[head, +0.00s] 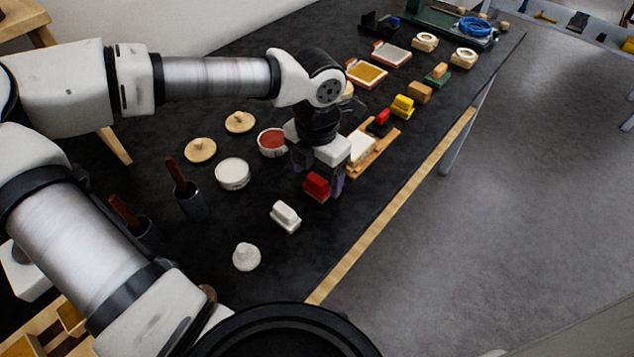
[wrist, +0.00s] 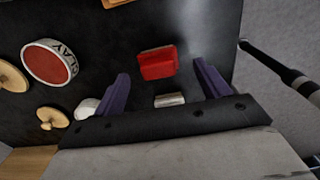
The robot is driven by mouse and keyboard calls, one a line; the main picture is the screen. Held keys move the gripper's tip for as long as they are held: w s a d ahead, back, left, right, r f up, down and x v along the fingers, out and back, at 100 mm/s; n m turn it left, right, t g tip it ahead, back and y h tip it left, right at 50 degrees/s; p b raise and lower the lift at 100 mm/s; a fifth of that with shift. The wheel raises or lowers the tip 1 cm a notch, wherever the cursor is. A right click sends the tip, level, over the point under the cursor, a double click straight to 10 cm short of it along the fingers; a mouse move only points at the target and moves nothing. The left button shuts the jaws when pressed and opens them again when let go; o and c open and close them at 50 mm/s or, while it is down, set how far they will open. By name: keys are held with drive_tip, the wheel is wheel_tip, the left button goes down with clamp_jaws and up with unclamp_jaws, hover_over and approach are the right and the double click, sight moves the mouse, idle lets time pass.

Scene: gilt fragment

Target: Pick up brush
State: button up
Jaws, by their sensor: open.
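A red block-shaped piece with a raised grip (head: 317,187) lies on the black table under my gripper (head: 317,178); it may be the brush, but I cannot make out bristles. In the wrist view the same red piece (wrist: 158,63) shows between and just beyond the tips of my two purple fingers (wrist: 161,70). My gripper is open and empty, and I see no finger closed on the red piece. A similar white piece (head: 285,216) lies nearer to my base. It also shows in the wrist view (wrist: 169,100), near the palm.
A tub of red clay (head: 272,142), a white tub (head: 232,173) and wooden lids (head: 201,150) stand left of my gripper. A wooden tray (head: 374,152) lies behind it to the right. The table's wooden front edge (head: 398,199) runs along the right.

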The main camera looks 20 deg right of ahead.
sight(317, 178)
drive_tip(key=shift+w+f, duration=0.1)
drive_tip(key=shift+f, duration=1.6)
drive_tip(key=c, duration=1.1)
drive_tip(key=shift+o, duration=0.2)
drive_tip(key=shift+r, duration=0.1)
wheel_tip(317, 178, up, 20)
drive_tip(key=b, duration=0.2)
drive_tip(key=o, duration=0.3)
drive_tip(key=shift+c, duration=1.1)
